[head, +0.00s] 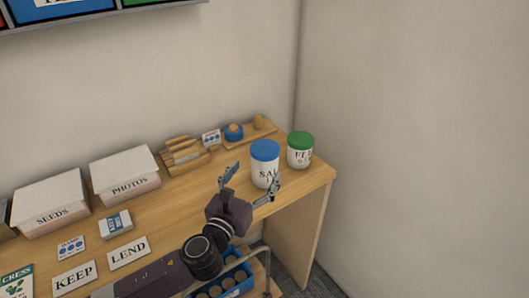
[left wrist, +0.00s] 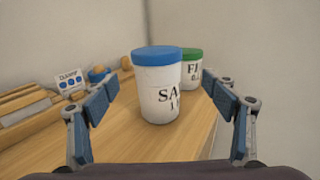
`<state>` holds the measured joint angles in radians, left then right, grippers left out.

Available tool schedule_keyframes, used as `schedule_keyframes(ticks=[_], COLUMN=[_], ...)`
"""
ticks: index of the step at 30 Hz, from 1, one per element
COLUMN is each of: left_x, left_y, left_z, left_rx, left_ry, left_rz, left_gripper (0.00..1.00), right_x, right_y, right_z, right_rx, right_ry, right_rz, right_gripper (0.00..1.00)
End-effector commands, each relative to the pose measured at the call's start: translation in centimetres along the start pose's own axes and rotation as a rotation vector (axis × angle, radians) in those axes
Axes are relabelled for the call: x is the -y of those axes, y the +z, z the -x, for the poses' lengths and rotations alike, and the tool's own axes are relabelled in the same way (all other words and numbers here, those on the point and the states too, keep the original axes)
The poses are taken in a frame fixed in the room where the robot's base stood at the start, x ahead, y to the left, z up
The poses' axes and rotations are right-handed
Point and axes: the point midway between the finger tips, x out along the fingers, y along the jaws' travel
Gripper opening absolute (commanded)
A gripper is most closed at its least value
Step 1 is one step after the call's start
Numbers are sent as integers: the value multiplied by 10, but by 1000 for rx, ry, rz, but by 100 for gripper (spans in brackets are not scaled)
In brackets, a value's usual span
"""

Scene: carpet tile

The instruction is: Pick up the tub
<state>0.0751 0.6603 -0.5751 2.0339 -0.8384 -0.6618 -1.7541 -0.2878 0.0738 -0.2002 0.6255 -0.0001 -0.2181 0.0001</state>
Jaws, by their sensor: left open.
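A white tub with a blue lid (head: 264,166), lettered "SA…", stands upright near the right end of the wooden table. It shows in the middle of the left wrist view (left wrist: 158,92). A second white tub with a green lid (head: 300,151) stands just behind it to the right, partly hidden by it in the left wrist view (left wrist: 191,69). My left gripper (head: 252,184) is open and empty. Its fingers point at the blue-lidded tub, which stands beyond them between the two fingertips in the left wrist view. My right gripper is not in view.
The wooden table (head: 190,205) ends at the right, close to the wall. Boxes marked SEEDS (head: 50,204) and PHOTOS (head: 124,174), a wooden rack (head: 184,156) and a wooden tray (head: 262,135) line the back. KEEP (head: 74,277) and LEND (head: 128,252) cards lie in front. A blue crate (head: 238,281) sits below the table front.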

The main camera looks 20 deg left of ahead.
Motion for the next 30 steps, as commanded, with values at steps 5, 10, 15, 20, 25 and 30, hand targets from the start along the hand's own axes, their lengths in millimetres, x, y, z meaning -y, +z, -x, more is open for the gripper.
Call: schedule_keyframes(ticks=[5,10,15,20,25,30], left_x=[0,0,-1,-2,-2,-2], left_y=[0,0,-1,-3,-4,-5], left_z=[-6,-24,-39,-60,-75,-78], left_rx=[-1,0,0,-1,-1,-1], left_ry=[1,1,2,2,2,0], left_rz=[3,3,4,5,4,4], left_gripper=[79,79,79,79,79,79], right_x=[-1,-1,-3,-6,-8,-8], right_y=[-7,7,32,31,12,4], right_z=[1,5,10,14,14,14], right_rx=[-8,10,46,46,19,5], right_ry=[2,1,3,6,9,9], right_rz=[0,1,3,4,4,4], right_gripper=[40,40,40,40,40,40])
